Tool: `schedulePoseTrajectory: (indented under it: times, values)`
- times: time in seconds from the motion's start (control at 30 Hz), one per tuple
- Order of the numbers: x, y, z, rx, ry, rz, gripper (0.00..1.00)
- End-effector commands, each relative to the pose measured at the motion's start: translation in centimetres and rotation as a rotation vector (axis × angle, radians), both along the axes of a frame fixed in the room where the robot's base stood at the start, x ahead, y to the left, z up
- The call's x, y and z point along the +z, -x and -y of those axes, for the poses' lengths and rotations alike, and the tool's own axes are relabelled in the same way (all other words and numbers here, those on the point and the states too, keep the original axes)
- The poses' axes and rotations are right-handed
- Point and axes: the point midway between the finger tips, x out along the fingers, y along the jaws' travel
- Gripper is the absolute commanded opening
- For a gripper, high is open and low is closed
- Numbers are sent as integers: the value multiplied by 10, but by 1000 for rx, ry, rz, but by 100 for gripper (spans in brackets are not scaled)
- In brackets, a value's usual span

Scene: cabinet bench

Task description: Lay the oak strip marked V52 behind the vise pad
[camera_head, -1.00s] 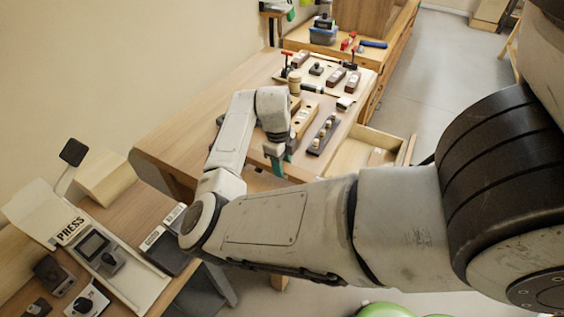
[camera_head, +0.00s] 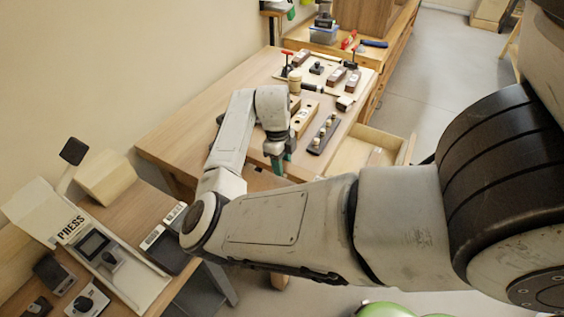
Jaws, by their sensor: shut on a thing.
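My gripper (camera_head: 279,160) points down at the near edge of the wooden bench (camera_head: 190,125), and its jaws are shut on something. The held thing is hidden by the fingers and wrist, so I cannot tell what it is. No V52 mark is readable. A dark rack with pale round pieces (camera_head: 323,133) lies on the bench just right of my gripper. A wooden block with holes (camera_head: 304,118) lies behind it. I cannot pick out the vise pad for certain. A pale board with red-handled clamps and several brown blocks (camera_head: 325,78) lies at the bench's far end.
An open drawer (camera_head: 357,154) juts out to the right of the bench, with a small piece inside. A bench with a PRESS panel (camera_head: 72,231) stands at the lower left. The bench top's left part is bare. Farther back is another bench with tools (camera_head: 375,43).

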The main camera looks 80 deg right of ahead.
Motion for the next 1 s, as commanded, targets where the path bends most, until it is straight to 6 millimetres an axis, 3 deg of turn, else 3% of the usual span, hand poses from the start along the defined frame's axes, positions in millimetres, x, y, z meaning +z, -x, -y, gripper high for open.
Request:
schedulePoseTrajectory:
  times: [1.0]
  values:
    - [-8,0,0,0,1,0,3]
